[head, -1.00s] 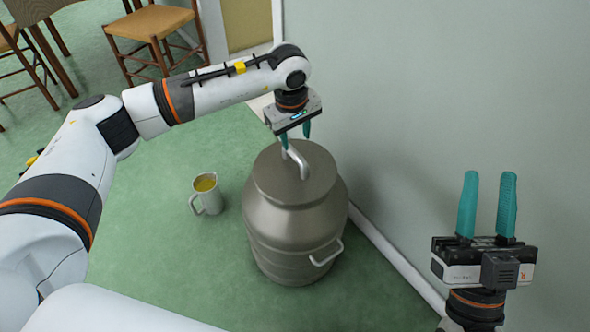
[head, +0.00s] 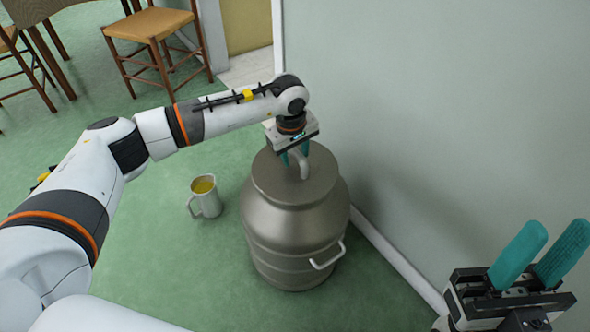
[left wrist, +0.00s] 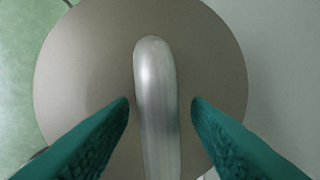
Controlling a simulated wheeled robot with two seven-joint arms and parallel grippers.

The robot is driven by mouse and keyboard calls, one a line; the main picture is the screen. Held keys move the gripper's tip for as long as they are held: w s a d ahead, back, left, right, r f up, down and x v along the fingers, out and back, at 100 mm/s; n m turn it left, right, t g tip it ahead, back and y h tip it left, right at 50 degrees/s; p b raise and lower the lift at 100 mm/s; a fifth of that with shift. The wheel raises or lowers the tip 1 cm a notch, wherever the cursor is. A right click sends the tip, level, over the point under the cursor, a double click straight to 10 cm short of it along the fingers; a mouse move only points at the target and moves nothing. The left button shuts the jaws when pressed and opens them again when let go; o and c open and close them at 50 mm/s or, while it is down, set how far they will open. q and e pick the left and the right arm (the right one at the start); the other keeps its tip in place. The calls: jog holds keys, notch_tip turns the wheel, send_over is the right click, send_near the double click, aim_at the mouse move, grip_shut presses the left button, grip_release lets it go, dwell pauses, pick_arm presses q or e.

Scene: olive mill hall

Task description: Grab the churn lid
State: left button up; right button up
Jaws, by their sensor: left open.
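The churn lid (head: 267,182) is a round grey-brown metal disc with a pale arched handle (head: 302,168) on top. It sits on the metal churn (head: 292,238). My left gripper (head: 294,158) points down over the lid, with its teal fingers around the handle. In the left wrist view the handle (left wrist: 156,90) runs between the two open fingers (left wrist: 160,105), with a gap on each side. The lid (left wrist: 90,60) fills most of that view. My right gripper (head: 540,255) is open and empty at the lower right, its fingers pointing up.
A metal jug (head: 206,200) with yellow liquid stands on the green floor left of the churn. The pale wall (head: 440,110) is close behind and right of the churn. A wooden chair (head: 155,30) and a table stand at the upper left.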

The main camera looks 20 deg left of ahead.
pick_arm(q)
grip_shut()
jog(key=shift+r, duration=0.1)
dwell(1.3)
